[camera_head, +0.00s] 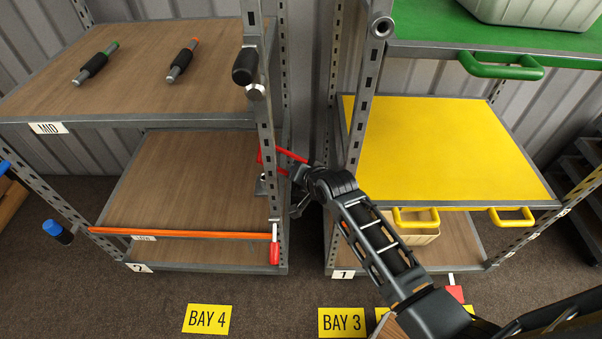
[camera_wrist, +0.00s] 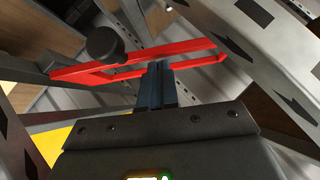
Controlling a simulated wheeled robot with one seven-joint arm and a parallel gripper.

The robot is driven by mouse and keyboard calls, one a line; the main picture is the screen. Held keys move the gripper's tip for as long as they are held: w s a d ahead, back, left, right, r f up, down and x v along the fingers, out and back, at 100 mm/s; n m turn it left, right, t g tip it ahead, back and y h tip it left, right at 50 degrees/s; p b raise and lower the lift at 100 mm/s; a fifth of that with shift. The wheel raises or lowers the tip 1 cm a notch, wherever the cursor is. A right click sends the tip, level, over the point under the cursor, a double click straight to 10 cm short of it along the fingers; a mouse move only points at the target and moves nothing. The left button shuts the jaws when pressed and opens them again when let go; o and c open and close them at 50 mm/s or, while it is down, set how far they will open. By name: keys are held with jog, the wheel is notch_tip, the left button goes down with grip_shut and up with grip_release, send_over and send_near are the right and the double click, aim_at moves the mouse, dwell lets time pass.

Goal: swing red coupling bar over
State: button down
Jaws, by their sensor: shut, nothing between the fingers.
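The red coupling bar (camera_head: 291,156) shows in the gap between the left rack and the right rack, by the left rack's inner post. In the wrist view the red bar (camera_wrist: 130,62) runs across the picture as two long, narrow-set strips, with a black round knob (camera_wrist: 104,43) at its left part. My gripper (camera_wrist: 159,70) is shut and empty, its dark fingertips right at the lower strip. I cannot tell whether they touch it. In the head view my arm reaches from the lower right into the gap, and the fingers are too small to make out.
The left rack holds two dark-gripped tools on its MID shelf (camera_head: 30,112). An orange bar (camera_head: 180,233) with a red handle (camera_head: 275,253) crosses its lower front. The right rack has a yellow shelf (camera_head: 440,150) and a green shelf (camera_head: 420,49) with protruding handles. Floor in front is open.

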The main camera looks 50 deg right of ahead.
dwell(0.3)
jog(key=shift+w+a+f+b, duration=0.3)
jog(key=shift+w+a+f, duration=0.15)
jog(key=shift+w+f, duration=0.2)
